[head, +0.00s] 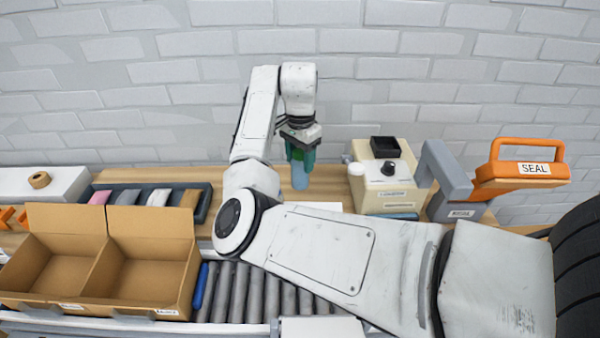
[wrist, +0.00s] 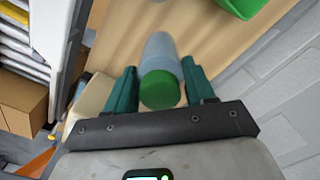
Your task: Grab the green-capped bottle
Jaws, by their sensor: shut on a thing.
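The green-capped bottle is a pale blue-grey cylinder (head: 300,176) in the head view. In the wrist view its green cap (wrist: 160,90) faces the camera and its body (wrist: 160,50) runs away from it towards the wooden bench top. My gripper (head: 301,158) points down over the bench, and its teal fingers are on both sides of the bottle's upper part. It also shows in the wrist view (wrist: 161,82), shut on the bottle. The cap is hidden by the fingers in the head view. I cannot tell whether the bottle's base touches the bench.
An open cardboard box (head: 150,265) stands on the roller conveyor (head: 250,290) at left. A dark tray (head: 205,208) with several items is behind it. A cream machine (head: 385,185) and an orange-handled sealer (head: 520,178) stand at right. A green bin (wrist: 243,6) is at the wrist view's top.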

